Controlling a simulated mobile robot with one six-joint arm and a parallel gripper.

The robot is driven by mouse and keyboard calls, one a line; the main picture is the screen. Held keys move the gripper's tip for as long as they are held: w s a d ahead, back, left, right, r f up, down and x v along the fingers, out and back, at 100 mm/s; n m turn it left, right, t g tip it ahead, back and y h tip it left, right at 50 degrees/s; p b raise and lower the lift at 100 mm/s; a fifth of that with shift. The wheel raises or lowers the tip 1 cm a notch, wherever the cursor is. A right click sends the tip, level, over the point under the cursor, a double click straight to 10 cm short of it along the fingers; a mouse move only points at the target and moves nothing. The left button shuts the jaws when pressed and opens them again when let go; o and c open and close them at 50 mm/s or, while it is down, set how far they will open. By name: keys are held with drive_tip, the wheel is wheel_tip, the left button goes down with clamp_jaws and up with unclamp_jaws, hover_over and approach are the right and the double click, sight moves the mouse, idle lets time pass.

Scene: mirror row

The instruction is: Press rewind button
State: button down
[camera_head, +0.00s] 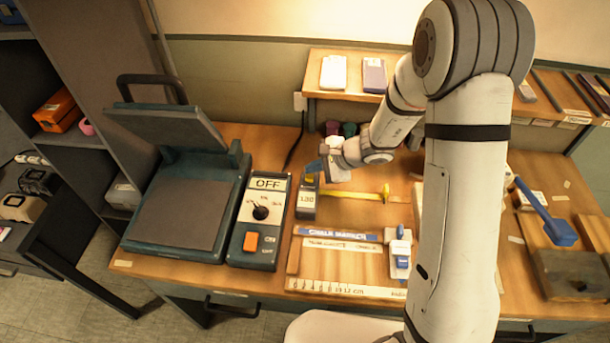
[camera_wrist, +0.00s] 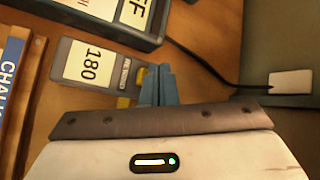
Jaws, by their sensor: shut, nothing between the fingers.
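In the wrist view the housing (camera_wrist: 82,66) reads 180. A yellow part (camera_wrist: 123,102) shows at its end near my fingers; I cannot tell for certain whether it is the rewind button. My gripper (camera_head: 316,167) is shut and empty, its blue fingertips just beyond the housing's far end. In the wrist view the fingertips (camera_wrist: 157,72) are beside the housing's end; I cannot tell whether they touch it.
A dark press (camera_head: 180,215) with a raised lid and an OFF control box (camera_head: 260,225) with an orange button stand left. A chalk marker board (camera_head: 340,245) lies in front. A raised shelf (camera_head: 350,90) stands behind. A black cable runs near the fingers.

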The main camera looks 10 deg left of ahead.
sight(313, 181)
drive_tip(key=shift+f, duration=0.15)
drive_tip(key=shift+f+b, duration=0.35)
drive_tip(key=shift+b, duration=0.4)
drive_tip(key=shift+f+b, duration=0.45)
drive_tip(key=shift+b, duration=0.25)
idle(0.4)
drive_tip(key=shift+r, duration=0.2)
drive_tip(key=shift+r+p, duration=0.5)
drive_tip(key=shift+r, duration=0.25)
wheel_tip(313, 181, up, 5)
drive_tip(key=p, duration=0.3)
idle(0.3)
idle(0.7)
